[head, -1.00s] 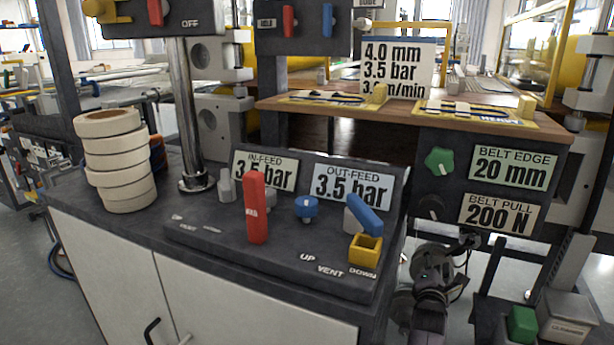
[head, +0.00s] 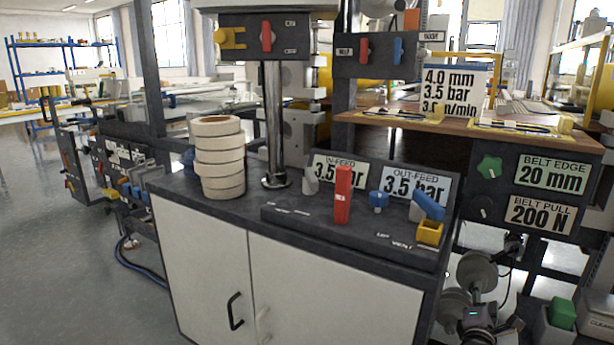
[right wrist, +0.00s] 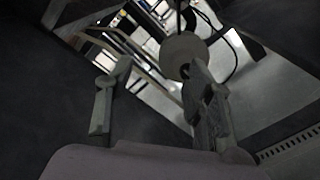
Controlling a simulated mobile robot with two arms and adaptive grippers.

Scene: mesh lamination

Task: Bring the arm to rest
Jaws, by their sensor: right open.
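My right arm shows at the lower right of the head view, low beside the cabinet's right side. Its gripper (head: 480,320) is dark and small there, partly cut off by the bottom edge. In the right wrist view the two grey fingers of my right gripper (right wrist: 158,80) stand apart with nothing between them. A round grey part lies beyond the right finger. My left gripper is in no view.
The white-doored cabinet (head: 210,270) carries a stack of tape rolls (head: 219,158) and a control panel with a red lever (head: 343,195), blue knob (head: 378,200) and yellow-and-blue lever (head: 429,231). A green block (head: 562,313) is at lower right. Floor at left is open.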

